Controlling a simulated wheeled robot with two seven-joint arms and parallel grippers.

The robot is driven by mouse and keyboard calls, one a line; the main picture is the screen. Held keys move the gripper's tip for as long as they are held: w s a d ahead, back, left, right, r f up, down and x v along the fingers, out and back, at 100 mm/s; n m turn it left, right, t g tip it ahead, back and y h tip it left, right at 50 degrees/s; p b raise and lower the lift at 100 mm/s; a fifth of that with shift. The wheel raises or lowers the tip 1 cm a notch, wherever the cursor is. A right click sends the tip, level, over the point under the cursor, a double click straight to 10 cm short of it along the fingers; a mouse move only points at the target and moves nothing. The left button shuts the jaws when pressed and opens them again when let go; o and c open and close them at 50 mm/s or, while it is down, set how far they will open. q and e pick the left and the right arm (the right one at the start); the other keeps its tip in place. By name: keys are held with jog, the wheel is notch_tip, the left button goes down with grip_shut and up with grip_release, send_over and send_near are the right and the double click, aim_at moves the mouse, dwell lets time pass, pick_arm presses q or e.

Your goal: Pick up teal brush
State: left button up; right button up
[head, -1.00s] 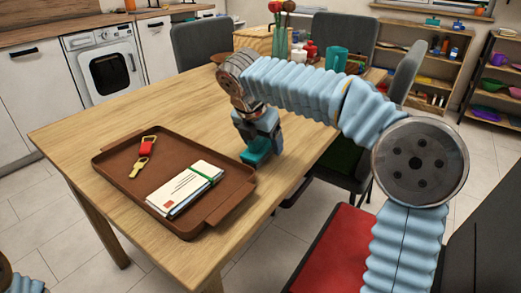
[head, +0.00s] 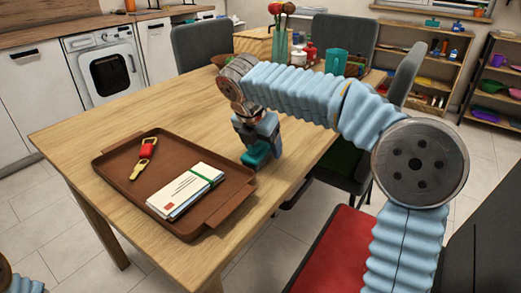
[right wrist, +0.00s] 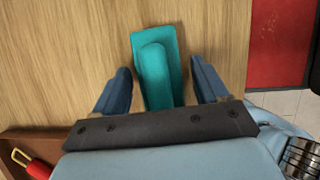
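The teal brush (head: 256,154) lies on the wooden table, just right of the brown tray, partly hidden by my right gripper (head: 262,138). In the right wrist view the brush (right wrist: 156,62) shows a wide base with a raised, rounded handle, running lengthwise between the two blue fingers. My right gripper (right wrist: 161,80) is open, one finger on each side of the brush. A gap shows on the right side; the left finger looks very close, and I cannot tell whether it touches. My left gripper is out of view; only a bit of my left arm shows at the lower left.
The brown tray (head: 122,187) holds keys with a red tag (head: 148,148) and a banded stack of envelopes (head: 186,190). A teal mug (head: 336,62) and red-lidded jars (head: 309,52) stand at the table's back. A red seat (head: 335,250) is below the right edge.

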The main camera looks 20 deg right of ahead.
jog(key=c, duration=0.9)
jog(key=shift+c, duration=0.2)
jog(key=shift+r, duration=0.1)
notch_tip(320, 180, up, 4)
jog(key=shift+a+r+p, duration=0.1)
jog(key=shift+p, duration=0.2)
jog(key=s+r, duration=0.1)
jog(key=s+a+r, duration=0.1)
jog(key=r, duration=0.1)
jog(key=s+a+r, duration=0.1)
jog(key=s+r, duration=0.1)
jog(key=shift+a, duration=0.1)
jog(key=shift+s+a+r, duration=0.7)
jog(key=shift+s, duration=0.7)
jog(key=shift+s+a+r, duration=0.65)
jog(key=shift+s+a, duration=0.1)
jog(key=shift+s, duration=0.6)
jog(key=shift+s+a+r, duration=0.7)
jog(key=shift+s, duration=0.7)
